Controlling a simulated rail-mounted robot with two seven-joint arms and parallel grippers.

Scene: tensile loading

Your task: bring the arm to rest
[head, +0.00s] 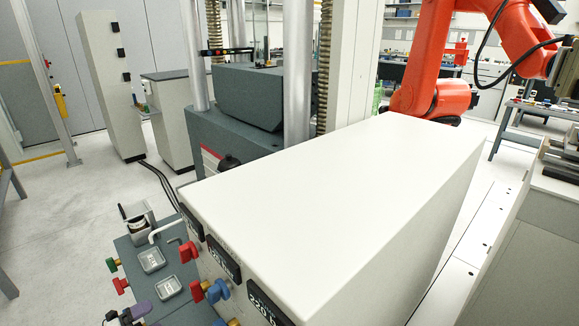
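A large orange robot arm (436,62) stands at the upper right, behind the white cabinet. I cannot tell what its far end holds, as it runs to the right edge of the picture. The testing machine (246,132) with its grey block and metal columns stands at the upper middle.
A long white cabinet (345,190) with black displays on its front fills the middle. A grey panel (160,262) with coloured knobs lies at its lower left. A bench (545,115) with small items stands at the right. The floor at left is mostly clear.

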